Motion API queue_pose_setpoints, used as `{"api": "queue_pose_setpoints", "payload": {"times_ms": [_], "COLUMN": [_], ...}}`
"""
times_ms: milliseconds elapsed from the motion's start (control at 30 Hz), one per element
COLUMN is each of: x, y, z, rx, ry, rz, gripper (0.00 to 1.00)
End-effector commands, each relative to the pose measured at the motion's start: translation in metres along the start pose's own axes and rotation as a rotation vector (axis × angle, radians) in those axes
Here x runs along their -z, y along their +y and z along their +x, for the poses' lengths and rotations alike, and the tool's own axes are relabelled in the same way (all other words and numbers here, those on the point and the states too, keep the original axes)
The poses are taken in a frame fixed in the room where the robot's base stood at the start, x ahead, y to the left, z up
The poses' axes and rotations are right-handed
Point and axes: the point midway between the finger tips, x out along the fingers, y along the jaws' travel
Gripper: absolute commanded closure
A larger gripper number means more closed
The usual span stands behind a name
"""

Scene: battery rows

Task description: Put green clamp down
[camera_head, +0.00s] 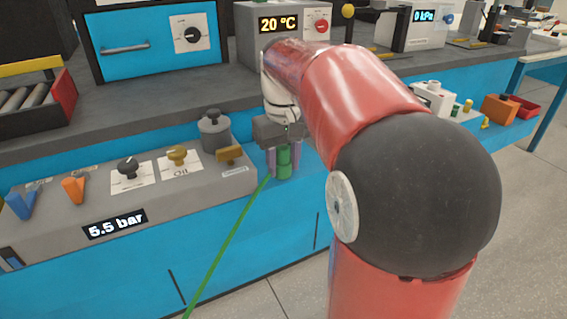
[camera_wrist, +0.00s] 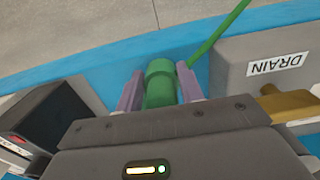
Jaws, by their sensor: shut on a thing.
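My gripper (camera_head: 284,168) is shut on the green clamp (camera_head: 283,158), in front of the blue bench beside the grey control panel. In the wrist view the green clamp (camera_wrist: 160,84) is a stubby green cylinder between the two purple fingers of my gripper (camera_wrist: 160,92). A thin green cable or rod (camera_head: 226,247) runs from beside the clamp toward the bottom left; it also shows in the wrist view (camera_wrist: 219,35). I cannot tell whether it is attached. My arm hides the bench right behind the gripper.
The panel (camera_head: 215,195) with several knobs and a 5.5 bar display (camera_head: 115,223) stands left of the gripper. A grey weight-like cylinder (camera_head: 214,130) stands behind it. A 20 °C box (camera_head: 250,50) is at the back. An orange block (camera_head: 499,108) and red tray (camera_head: 526,107) lie right.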

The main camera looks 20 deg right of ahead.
Motion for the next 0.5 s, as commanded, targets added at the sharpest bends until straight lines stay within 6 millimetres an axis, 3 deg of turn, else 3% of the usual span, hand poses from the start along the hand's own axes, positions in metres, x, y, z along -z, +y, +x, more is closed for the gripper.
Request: {"api": "queue_pose_setpoints", "payload": {"times_ms": [367,400,500], "x": [0.0001,0.0001,0.0001], "y": [0.0002,0.0003,0.0003], "z": [0.0062,0.0054,0.0051], "rx": [0.0,0.0,0.0], "ry": [0.001,0.001,0.001], "rz": [0.0,0.001,0.001], "gripper": [0.85,0.59,0.46]}}
